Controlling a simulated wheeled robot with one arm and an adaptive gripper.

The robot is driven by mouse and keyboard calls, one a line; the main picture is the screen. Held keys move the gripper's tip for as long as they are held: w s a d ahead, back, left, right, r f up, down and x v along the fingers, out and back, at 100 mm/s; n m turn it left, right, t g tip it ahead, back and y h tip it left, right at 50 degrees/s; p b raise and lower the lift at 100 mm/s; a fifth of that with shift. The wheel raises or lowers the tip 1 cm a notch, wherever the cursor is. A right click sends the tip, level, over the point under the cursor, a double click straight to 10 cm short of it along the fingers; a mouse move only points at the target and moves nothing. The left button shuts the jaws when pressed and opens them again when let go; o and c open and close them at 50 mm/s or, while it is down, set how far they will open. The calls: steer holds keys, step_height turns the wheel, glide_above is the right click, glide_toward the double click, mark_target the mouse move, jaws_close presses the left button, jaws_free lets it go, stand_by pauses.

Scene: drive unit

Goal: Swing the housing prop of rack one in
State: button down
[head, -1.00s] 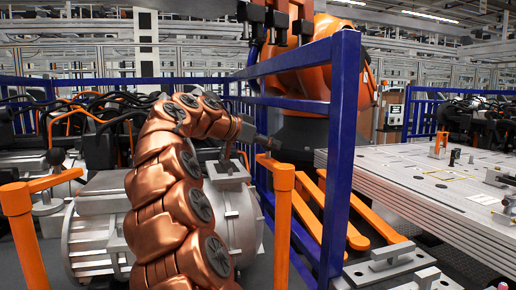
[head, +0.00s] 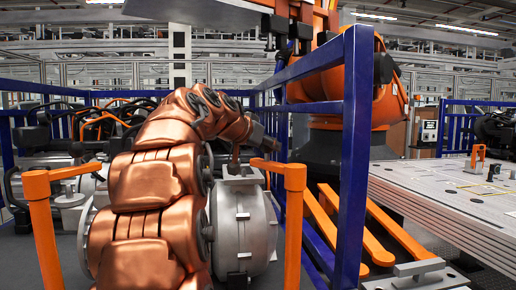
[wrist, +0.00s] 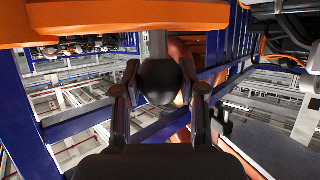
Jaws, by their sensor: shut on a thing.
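An orange housing prop (head: 293,225) stands as an upright post right of the grey motor housing (head: 240,215), its short arm pointing left across the housing's near right side. My gripper (head: 262,143) is at this arm, partly hidden behind my copper-coloured arm. In the wrist view, my gripper's dark fingers (wrist: 165,88) are shut on a dark ball knob (wrist: 160,80) on a grey stem. An orange bar (wrist: 115,24) crosses the top of that view. A second orange prop (head: 42,215) stands at the left, its arm pointing right. No rack label is legible.
A blue fence post (head: 355,150) stands close to the right of the near prop. Behind it is a big orange robot (head: 330,90). Orange bars (head: 350,235) lie low beyond the post. A pale table (head: 440,200) fills the right.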

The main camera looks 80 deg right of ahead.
stand_by(0.3)
steer(key=c, duration=0.6)
jaws_free()
steer(key=shift+c, duration=0.2)
steer(key=shift+a, duration=0.1)
steer(key=v, duration=1.2)
